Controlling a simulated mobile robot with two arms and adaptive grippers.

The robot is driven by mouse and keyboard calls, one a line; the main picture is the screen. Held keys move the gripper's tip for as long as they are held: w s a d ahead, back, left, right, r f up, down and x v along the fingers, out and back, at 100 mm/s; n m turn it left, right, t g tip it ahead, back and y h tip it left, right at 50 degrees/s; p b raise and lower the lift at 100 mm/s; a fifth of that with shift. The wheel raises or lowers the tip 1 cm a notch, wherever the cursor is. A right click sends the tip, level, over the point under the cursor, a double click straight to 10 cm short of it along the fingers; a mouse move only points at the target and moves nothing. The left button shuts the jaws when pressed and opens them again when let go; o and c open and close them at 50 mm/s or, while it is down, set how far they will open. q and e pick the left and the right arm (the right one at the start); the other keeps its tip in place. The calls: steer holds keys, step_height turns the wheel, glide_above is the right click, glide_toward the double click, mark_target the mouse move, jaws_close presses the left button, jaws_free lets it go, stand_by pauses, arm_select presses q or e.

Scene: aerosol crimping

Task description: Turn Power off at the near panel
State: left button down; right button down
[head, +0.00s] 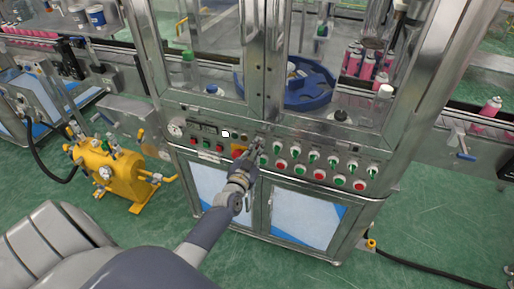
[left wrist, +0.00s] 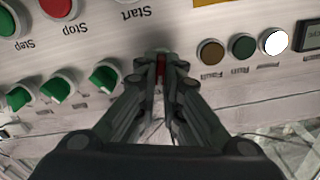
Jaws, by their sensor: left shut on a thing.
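The near panel (left wrist: 205,28) is the machine's sloped metal control face, shown upside down in the left wrist view. My left gripper (left wrist: 161,70) is at the panel, with its fingers shut on a small red switch (left wrist: 160,64). Only part of this switch shows between the fingertips, and its label is hidden. In the head view my left gripper (head: 253,149) reaches the middle of the panel from below and covers the switch. A white lamp (left wrist: 275,42) is lit, beside a dark green lamp (left wrist: 243,47) and a brown lamp (left wrist: 210,52). My right gripper is not in view.
Green knobs (left wrist: 104,76) sit close beside the fingers, with a red button (left wrist: 58,8) beyond them. Behind the machine's glass is a blue round carrier (head: 300,90). A yellow pump unit (head: 110,172) stands on the green floor at left.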

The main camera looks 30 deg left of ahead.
arm_select(q)
steer(key=shift+s+a+f+n+b, duration=0.1)
steer(key=shift+a+n+b, duration=0.1)
steer(key=shift+n, duration=2.05)
steer(key=shift+a+n+b, duration=0.1)
steer(key=shift+n+b, duration=0.1)
steer(key=shift+n, duration=2.05)
steer(key=c, duration=1.7)
jaws_free()
steer(key=v, duration=1.2)
